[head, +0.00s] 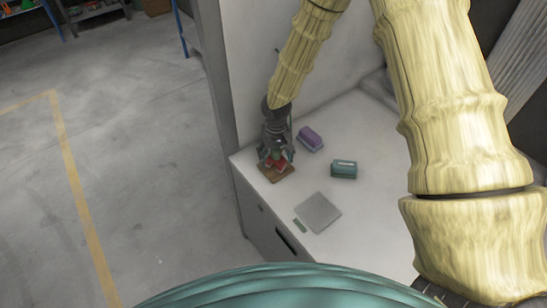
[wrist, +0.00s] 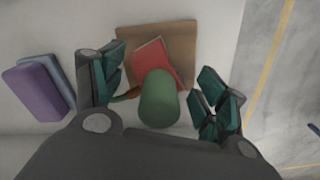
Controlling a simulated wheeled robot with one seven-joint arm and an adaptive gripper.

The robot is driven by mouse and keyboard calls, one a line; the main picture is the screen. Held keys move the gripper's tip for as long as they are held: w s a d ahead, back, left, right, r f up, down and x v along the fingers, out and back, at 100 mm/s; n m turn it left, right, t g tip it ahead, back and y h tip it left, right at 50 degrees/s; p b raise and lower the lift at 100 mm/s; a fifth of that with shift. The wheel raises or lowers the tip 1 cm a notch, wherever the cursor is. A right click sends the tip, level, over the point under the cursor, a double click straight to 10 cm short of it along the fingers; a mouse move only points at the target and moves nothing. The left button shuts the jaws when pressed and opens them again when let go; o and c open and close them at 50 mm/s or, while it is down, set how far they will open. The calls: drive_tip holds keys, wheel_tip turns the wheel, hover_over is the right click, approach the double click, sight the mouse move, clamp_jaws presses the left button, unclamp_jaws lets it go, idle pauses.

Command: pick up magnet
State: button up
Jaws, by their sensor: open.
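No thing here is plainly marked as a magnet, and I cannot tell which one it is. My gripper (head: 276,156) is open and points down over a brown board (head: 275,175) on the white counter. In the wrist view, a green cylinder (wrist: 159,100) stands between the two open fingers, apart from both. A red flat block (wrist: 156,61) lies beside it on the brown board (wrist: 190,43), partly covered by the cylinder. A small orange-brown piece (wrist: 129,95) shows left of the cylinder, mostly hidden.
A purple block (head: 310,139) and a teal box (head: 344,169) stand right of my gripper on the white counter (head: 375,210). A grey square plate (head: 318,212) and a small green strip (head: 300,225) lie nearer. A wall rises behind; the counter's left edge is close.

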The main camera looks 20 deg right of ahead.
drive_tip(key=shift+f, duration=0.4)
drive_tip(key=shift+c, duration=0.5)
drive_tip(key=c, duration=0.9)
drive_tip(key=shift+r, duration=0.15)
